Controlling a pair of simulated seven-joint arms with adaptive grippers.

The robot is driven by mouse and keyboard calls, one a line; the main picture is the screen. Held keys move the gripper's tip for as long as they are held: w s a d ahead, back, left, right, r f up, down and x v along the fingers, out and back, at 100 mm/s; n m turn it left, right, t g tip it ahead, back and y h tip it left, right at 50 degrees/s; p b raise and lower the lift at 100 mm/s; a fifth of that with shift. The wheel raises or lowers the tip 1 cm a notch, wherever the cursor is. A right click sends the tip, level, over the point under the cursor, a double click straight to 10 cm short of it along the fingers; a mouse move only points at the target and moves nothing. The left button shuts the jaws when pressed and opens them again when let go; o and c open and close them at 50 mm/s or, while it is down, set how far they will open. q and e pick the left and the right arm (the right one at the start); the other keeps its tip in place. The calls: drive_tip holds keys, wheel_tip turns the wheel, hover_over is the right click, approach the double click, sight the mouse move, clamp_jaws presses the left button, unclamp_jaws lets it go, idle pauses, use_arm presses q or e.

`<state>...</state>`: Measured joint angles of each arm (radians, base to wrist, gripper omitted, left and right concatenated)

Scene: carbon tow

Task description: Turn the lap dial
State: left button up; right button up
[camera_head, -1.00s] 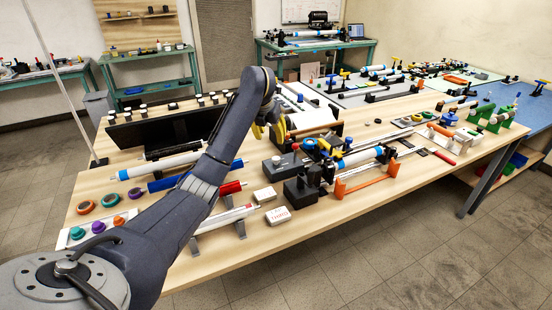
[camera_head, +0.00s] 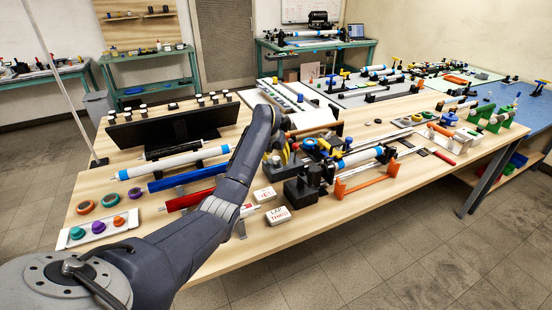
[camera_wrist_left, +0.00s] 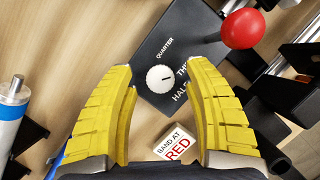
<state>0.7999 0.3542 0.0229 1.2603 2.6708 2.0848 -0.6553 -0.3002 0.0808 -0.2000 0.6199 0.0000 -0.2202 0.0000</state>
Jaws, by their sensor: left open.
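The lap dial (camera_wrist_left: 160,79) is a small round white knob with a dark pointer mark, on a dark plate (camera_wrist_left: 180,45) lettered QUARTER, THI... and HAL.... In the left wrist view it lies between the yellow fingertips of my left gripper (camera_wrist_left: 163,72), which is open and empty. Part of the lettering is hidden by the right-hand finger. In the head view my left gripper (camera_head: 290,150) is over the dark dial block (camera_head: 274,167), partly covering it. I cannot tell how far above the dial the fingers are. My right gripper is not in view.
A red ball knob (camera_wrist_left: 243,28) stands close beside the plate. A card reading BAND AT RED (camera_wrist_left: 175,145) lies near the fingers. A card reading LAP THIRD (camera_head: 279,215) lies near the table's front edge. Blue and red rollers (camera_head: 187,177) lie to the left.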

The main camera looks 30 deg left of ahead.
use_arm(q)
drive_tip(key=shift+f, duration=0.15)
clamp_jaws()
idle(0.4)
